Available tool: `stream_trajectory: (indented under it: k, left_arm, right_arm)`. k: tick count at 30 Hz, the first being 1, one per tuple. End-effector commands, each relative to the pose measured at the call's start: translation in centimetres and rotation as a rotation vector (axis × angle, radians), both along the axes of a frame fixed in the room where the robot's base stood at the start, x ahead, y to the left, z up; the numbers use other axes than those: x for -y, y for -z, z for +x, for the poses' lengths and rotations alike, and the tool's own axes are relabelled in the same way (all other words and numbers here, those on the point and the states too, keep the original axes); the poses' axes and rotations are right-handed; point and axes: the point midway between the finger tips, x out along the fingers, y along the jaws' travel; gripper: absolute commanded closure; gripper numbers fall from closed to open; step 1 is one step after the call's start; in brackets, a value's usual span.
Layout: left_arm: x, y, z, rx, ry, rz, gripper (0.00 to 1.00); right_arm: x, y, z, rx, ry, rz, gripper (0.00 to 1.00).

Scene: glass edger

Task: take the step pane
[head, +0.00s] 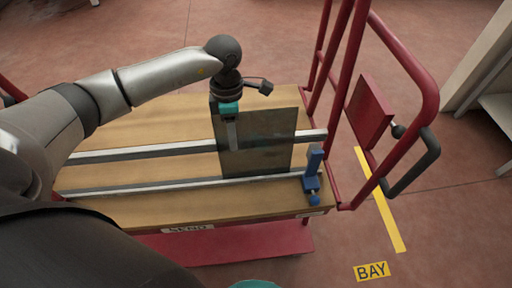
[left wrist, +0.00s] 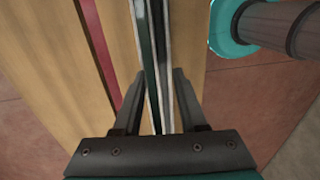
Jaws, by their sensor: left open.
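The step pane (head: 270,145), a dark see-through sheet of glass, stands upright on the wooden cart bed, across the two metal rails. In the left wrist view the glass (left wrist: 147,60) shows edge-on as a narrow dark green band. My left gripper (head: 232,145) points down at the pane's left part in the head view. In the left wrist view its open fingers (left wrist: 158,80) lie on either side of the glass edge, with gaps showing. Contact with the glass cannot be made out. My right gripper is not in view.
A blue clamp (head: 312,182) stands on the front rail right of the pane. The cart's red frame (head: 345,100) rises at the right end. The wooden bed (head: 130,206) is mostly bare. A yellow floor line (head: 381,200) and BAY label (head: 371,271) lie right of the cart.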

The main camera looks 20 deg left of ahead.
Motion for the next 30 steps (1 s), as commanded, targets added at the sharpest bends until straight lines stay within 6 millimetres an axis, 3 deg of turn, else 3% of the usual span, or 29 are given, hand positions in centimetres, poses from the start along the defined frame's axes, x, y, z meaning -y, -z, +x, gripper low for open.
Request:
stream_trajectory:
  k: [3, 14, 30]
  left_arm:
    - [0.00, -0.08, 0.02, 0.000, 0.000, 0.000, 0.61]
    - [-0.01, -0.12, 0.02, 0.001, 0.000, 0.001, 1.00]
    - [-0.01, -0.12, 0.00, 0.000, 0.000, 0.000, 1.00]
  right_arm:
    - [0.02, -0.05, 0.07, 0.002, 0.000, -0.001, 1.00]
    - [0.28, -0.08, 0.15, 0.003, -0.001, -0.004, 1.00]
    - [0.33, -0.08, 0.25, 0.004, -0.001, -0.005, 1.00]
